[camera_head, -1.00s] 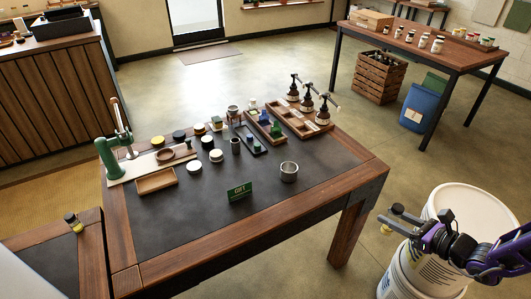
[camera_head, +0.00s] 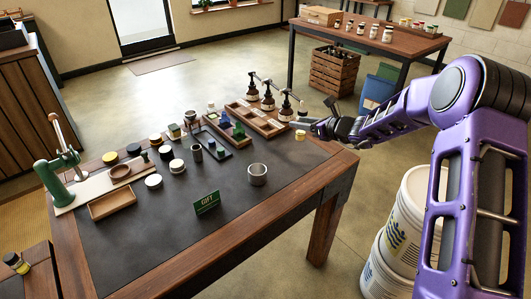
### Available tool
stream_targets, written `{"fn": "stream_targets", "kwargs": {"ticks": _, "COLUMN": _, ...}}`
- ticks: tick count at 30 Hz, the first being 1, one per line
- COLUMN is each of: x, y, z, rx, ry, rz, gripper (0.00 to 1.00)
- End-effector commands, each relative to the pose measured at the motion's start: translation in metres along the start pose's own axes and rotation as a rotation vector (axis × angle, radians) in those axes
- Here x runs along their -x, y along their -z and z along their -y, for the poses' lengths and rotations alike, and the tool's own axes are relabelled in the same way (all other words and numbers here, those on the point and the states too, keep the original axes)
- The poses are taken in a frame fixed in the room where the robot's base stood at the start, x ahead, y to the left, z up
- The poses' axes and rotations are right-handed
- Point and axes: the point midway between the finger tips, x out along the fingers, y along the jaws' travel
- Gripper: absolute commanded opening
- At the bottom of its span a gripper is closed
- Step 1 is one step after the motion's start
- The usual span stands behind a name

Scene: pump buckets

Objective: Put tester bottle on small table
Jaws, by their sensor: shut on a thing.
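My gripper (camera_head: 314,125) is over the back right part of the large dark-topped table, right of the pump bottles. It is shut on a small pale-yellow item, which looks like the tester bottle (camera_head: 300,135), hanging at the fingertips. The fingers hide its upper part. A small wood-edged table (camera_head: 40,279), likely the small table, shows only partly at the bottom left corner. A dark-capped bottle with a yellow band (camera_head: 17,263) stands on it.
The large table (camera_head: 150,245) holds jars, trays, a metal cup (camera_head: 257,174), a green GIFT sign (camera_head: 206,203) and a green press (camera_head: 55,182). Pump bottles (camera_head: 268,97) stand near my gripper. White buckets (camera_head: 405,225) are stacked at the right.

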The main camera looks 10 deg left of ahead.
Motion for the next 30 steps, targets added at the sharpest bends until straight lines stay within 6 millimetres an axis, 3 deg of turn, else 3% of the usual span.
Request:
{"fn": "stream_targets", "kwargs": {"ticks": 6, "x": -0.015, "y": 0.042, "z": -0.001, "rx": -0.003, "ry": -0.003, "rz": -0.003, "gripper": 0.00}}
{"fn": "stream_targets", "kwargs": {"ticks": 14, "x": -0.022, "y": 0.063, "z": -0.001, "rx": -0.001, "ry": -0.002, "rz": -0.002, "gripper": 0.00}}
{"fn": "stream_targets", "kwargs": {"ticks": 19, "x": -0.031, "y": 0.086, "z": -0.001, "rx": -0.002, "ry": -0.002, "rz": -0.002, "gripper": 0.00}}
{"fn": "stream_targets", "kwargs": {"ticks": 30, "x": -0.033, "y": 0.093, "z": 0.000, "rx": 0.000, "ry": -0.001, "rz": -0.001, "gripper": 0.00}}
